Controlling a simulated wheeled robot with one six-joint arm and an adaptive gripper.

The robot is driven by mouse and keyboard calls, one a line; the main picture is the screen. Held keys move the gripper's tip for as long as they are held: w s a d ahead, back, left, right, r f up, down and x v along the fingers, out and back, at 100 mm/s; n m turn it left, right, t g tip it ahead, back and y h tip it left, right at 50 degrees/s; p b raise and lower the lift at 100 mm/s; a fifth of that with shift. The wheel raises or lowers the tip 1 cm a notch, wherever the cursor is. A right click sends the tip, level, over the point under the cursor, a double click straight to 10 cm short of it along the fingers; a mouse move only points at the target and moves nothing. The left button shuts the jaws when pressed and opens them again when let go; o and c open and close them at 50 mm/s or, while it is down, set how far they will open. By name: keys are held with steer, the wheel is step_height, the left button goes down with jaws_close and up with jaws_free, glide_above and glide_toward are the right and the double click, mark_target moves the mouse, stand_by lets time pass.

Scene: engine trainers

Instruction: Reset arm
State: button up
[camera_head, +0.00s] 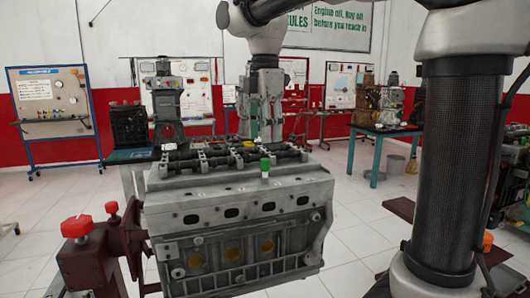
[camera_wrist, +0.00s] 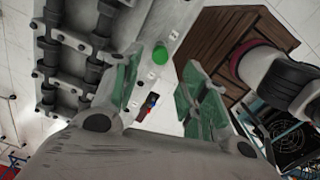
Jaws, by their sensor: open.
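My gripper (camera_head: 262,128) hangs pointing down above the grey engine block (camera_head: 240,208) in the head view. In the wrist view my gripper (camera_wrist: 164,85) has its two green-padded fingers spread apart, with nothing held between them. A small green-topped piece with a pale lower part (camera_head: 265,168) stands upright on the engine's top face, below my gripper and apart from it. Its round green top (camera_wrist: 160,54) shows near the finger tips in the wrist view.
A red stand with a red knob (camera_head: 77,227) holds the engine at the left. Dark shafts (camera_head: 225,155) run along the engine top. A teal table (camera_head: 383,133) with engine parts stands at the back right. White floor lies open between engine and table.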

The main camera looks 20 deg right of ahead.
steer(key=m, duration=0.2)
steer(key=f+m, duration=0.1)
steer(key=m, duration=0.4)
steer(key=shift+w+f+t, duration=0.35)
steer(key=shift+f+t, duration=0.05)
steer(key=s+d+f+m+t, duration=0.1)
steer(key=s+d+f+m, duration=0.4)
steer(key=s, duration=0.5)
steer(key=s+d+f+m+t, duration=0.2)
steer(key=s+d+f+m, duration=0.3)
steer(key=s+d+m, duration=0.3)
steer(key=shift+s+d+f+t, duration=0.2)
steer(key=shift+s+d+t, duration=0.1)
steer(key=shift+s+d, duration=0.6)
